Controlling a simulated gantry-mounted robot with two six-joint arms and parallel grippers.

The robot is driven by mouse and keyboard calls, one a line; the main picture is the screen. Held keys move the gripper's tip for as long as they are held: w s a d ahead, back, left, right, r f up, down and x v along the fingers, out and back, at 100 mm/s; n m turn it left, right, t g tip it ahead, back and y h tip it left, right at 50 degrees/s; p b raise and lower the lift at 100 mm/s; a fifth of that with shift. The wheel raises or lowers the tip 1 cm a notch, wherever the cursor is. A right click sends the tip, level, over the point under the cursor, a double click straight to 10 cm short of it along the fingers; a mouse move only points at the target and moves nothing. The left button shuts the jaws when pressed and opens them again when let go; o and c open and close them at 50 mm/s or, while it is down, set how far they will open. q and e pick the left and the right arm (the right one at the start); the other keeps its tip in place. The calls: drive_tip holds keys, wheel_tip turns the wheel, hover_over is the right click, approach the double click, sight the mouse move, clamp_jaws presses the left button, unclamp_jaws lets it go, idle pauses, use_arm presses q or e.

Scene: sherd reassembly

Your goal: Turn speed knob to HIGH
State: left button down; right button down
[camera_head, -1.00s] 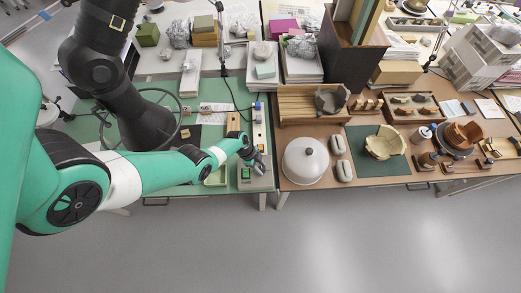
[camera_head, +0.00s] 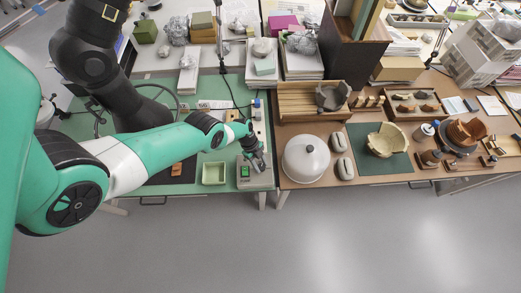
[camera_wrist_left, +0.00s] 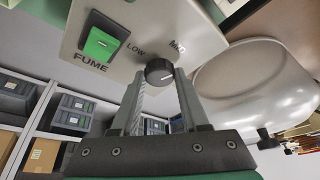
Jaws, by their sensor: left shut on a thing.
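The dark round speed knob (camera_wrist_left: 159,71) sits on the face of a pale control box (camera_wrist_left: 135,18) in the left wrist view. The words LOW and a partly readable M-word are printed above it. My left gripper (camera_wrist_left: 160,80) has its two fingers on either side of the knob and is shut on it. A light mark shows on the knob, but its exact setting is hard to tell. In the head view, the left gripper (camera_head: 258,163) is over the box (camera_head: 258,182) at the green table's front right corner, and the knob is hidden there. My right gripper is not in view.
A green rocker switch (camera_wrist_left: 100,44) marked FUME is beside the knob. A white dome (camera_head: 306,158) stands close to the right of the box on the brown table. A pale green tray (camera_head: 214,173) lies to the left. The floor in front is clear.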

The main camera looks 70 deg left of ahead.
use_arm(q)
drive_tip(key=shift+m+b, duration=0.3)
drive_tip(key=shift+m, duration=0.3)
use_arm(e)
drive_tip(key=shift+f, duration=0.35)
use_arm(q)
drive_tip(key=shift+r, duration=0.1)
drive_tip(key=shift+c, duration=2.1)
unclamp_jaws()
